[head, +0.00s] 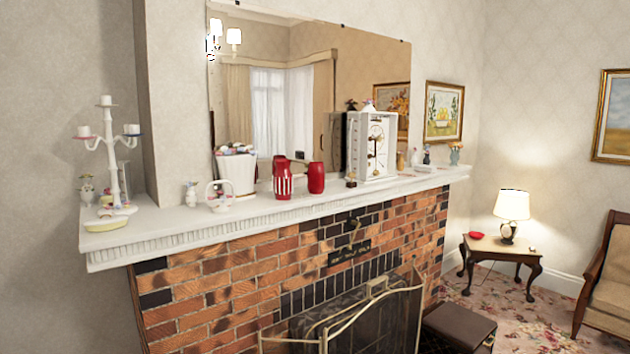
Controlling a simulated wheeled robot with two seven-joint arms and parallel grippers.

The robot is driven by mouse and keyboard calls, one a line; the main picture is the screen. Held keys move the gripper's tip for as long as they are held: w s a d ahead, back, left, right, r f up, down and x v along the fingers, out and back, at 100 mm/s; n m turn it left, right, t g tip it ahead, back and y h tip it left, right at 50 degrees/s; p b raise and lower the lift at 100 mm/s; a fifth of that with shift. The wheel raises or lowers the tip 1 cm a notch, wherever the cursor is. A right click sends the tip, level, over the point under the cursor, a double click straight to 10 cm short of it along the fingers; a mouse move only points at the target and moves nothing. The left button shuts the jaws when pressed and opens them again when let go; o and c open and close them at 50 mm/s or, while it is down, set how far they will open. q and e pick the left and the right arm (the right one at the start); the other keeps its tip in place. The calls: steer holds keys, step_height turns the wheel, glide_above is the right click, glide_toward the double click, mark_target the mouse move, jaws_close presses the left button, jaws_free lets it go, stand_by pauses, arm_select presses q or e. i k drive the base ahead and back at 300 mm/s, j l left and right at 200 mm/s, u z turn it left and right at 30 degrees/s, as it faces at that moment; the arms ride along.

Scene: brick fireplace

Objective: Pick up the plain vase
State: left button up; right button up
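Two red vessels stand upright near the middle of the white mantel shelf (165,226), in front of the mirror. The plain red vase (316,178) is the right one; its visible surface has no pattern. Just left of it stands a red vase with white vertical stripes (283,183) on its lower part. A red projection shows between the two; I cannot tell which vessel it belongs to. Neither of my grippers is in view.
A white basket (219,197) and white pot (237,172) stand left of the vases; a white-framed clock (371,147) stands right. A white candelabrum (111,155) is at the shelf's left end. A fire screen (372,318) and dark stool (458,327) stand below.

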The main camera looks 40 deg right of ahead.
mark_target(316, 171)
steer(key=l+z, duration=0.15)
steer(key=z, duration=0.25)
steer(key=l+z, duration=0.15)
steer(key=z, duration=0.25)
steer(key=i+j, duration=0.05)
